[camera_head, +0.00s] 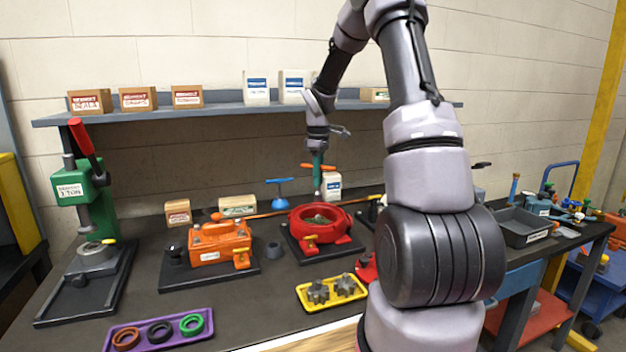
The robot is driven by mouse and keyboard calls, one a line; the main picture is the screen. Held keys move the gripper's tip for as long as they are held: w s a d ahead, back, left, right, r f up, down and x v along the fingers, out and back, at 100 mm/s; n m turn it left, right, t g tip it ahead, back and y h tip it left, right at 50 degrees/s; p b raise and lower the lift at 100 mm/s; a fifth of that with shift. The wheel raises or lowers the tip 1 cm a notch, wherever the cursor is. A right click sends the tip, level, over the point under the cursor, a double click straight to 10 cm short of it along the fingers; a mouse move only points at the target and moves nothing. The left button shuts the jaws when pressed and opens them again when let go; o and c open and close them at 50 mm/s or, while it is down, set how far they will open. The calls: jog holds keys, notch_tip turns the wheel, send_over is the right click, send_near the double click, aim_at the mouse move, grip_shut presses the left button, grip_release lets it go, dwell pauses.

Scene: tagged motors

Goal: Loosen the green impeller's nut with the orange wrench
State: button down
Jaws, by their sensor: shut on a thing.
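My gripper (318,158) points down above the red round housing (345,243) and is shut on the orange wrench (327,167). The wrench has an orange crossbar, and its stem hangs upright below my gripper toward the middle of the housing. A small greenish-grey part (318,220) shows inside the red ring; I take it for the green impeller. Its nut is too small to make out. I cannot tell whether the wrench's lower end touches the nut.
A blue T-handled tool (280,187) stands behind the housing. An orange housing (220,240) and a green press (88,190) are at left. A purple tray (150,342) of rings and a yellow tray (312,303) of gears lie in front. A shelf (220,109) with boxes runs behind.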

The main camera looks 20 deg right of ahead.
aim_at(318, 191)
jog(key=m, duration=0.2)
jog(key=f+m, duration=0.1)
jog(key=m, duration=0.1)
jog(key=f+m, duration=0.1)
jog(key=m, duration=0.5)
jog(key=shift+f+m, duration=0.2)
jog(key=shift+m, duration=0.2)
jog(key=m, duration=0.3)
jog(key=shift+a+f, duration=0.1)
jog(key=shift+f, duration=0.1)
jog(key=m, duration=0.7)
jog(key=shift+f, duration=0.35)
jog(key=m, duration=0.6)
jog(key=shift+f+m, duration=0.3)
jog(key=shift+f, duration=0.15)
jog(key=shift+f, duration=1.1)
